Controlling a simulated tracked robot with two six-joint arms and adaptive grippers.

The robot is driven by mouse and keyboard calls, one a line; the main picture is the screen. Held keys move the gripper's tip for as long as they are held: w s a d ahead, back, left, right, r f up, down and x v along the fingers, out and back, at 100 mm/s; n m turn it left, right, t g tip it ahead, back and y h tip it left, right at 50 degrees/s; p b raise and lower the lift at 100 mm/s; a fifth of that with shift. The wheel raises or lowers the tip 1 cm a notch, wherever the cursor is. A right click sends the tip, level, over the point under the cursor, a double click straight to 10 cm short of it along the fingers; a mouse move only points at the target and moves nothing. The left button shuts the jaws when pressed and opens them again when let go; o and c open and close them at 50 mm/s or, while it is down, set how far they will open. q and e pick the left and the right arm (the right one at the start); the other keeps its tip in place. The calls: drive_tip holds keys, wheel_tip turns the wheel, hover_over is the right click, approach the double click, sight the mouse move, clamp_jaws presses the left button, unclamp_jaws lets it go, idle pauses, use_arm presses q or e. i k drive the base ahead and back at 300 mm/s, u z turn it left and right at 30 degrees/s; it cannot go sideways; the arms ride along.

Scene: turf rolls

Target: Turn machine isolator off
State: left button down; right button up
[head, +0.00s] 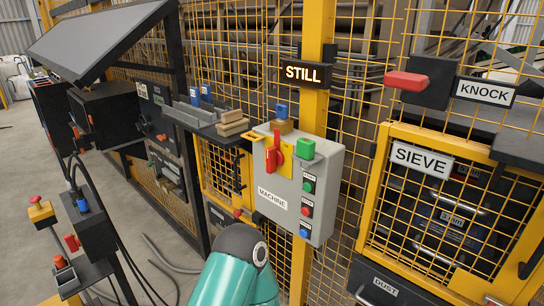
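The grey machine box (290,225), labelled MACHINE, is mounted on the yellow mesh fence in the middle of the head view. Its isolator has a red handle (271,160) on a yellow plate (286,165); the handle looks roughly upright. I cannot read any on or off marks. A green block (305,148) is at the box's upper right. Green (308,187), red (305,210) and blue (303,233) buttons run down its right side. A teal arm link of mine with a grey joint reaches up below the box. Neither gripper shows.
A lit STILL sign (304,73) hangs above the box. A blue item (281,110) is on top of the box. Left, a shelf (190,115) holds blue padlock-like items and wooden blocks. Right are a red handle (406,81) by KNOCK and the SIEVE gate (421,160).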

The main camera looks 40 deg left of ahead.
sight(274, 158)
drive_tip(key=u, duration=0.4)
drive_tip(key=i, duration=0.2)
drive_tip(key=z, duration=2.7)
drive_tip(key=k, duration=2.6)
drive_tip(key=z, duration=0.1)
drive_tip(key=i, duration=0.1)
drive_tip(key=u, duration=2.1)
